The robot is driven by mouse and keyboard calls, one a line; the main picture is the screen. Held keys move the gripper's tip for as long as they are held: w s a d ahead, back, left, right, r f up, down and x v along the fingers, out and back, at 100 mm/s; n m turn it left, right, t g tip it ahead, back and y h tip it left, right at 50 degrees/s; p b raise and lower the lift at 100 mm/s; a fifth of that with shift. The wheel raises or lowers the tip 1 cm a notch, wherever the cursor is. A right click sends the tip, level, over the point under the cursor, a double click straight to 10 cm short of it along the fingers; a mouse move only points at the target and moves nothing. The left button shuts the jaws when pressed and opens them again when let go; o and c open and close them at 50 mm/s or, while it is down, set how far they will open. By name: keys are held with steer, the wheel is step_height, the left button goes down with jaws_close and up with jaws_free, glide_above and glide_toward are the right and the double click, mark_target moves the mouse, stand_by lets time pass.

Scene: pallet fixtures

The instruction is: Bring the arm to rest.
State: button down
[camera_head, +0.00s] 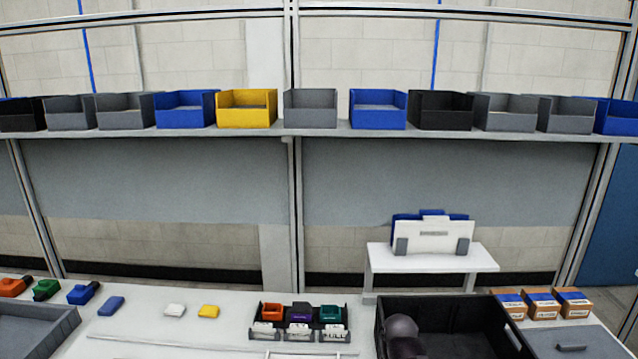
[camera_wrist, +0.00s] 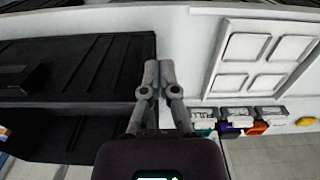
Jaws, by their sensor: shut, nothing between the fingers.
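My gripper (camera_wrist: 159,70) shows in the wrist view with its two grey fingers together and nothing between them. It is over the work table, beside the right edge of a black crate (camera_wrist: 75,50) in that view. A pale frame with square panels (camera_wrist: 232,52) lies to its right. In the head view, dark rounded shapes show over the black crate (camera_head: 470,310); I cannot tell whether they are part of my arm. The gripper's fingers cannot be made out there.
A black rack (camera_head: 300,335) holds orange, purple and teal items left of the crate. Small boxes (camera_head: 540,303) stand to its right, and a white stand (camera_head: 430,255) behind. A shelf (camera_head: 300,130) of bins spans the back. The table's middle left (camera_head: 180,335) is mostly clear.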

step_height(320, 180, down, 2)
steer(key=shift+f+b, duration=0.1)
steer(key=shift+b, duration=0.5)
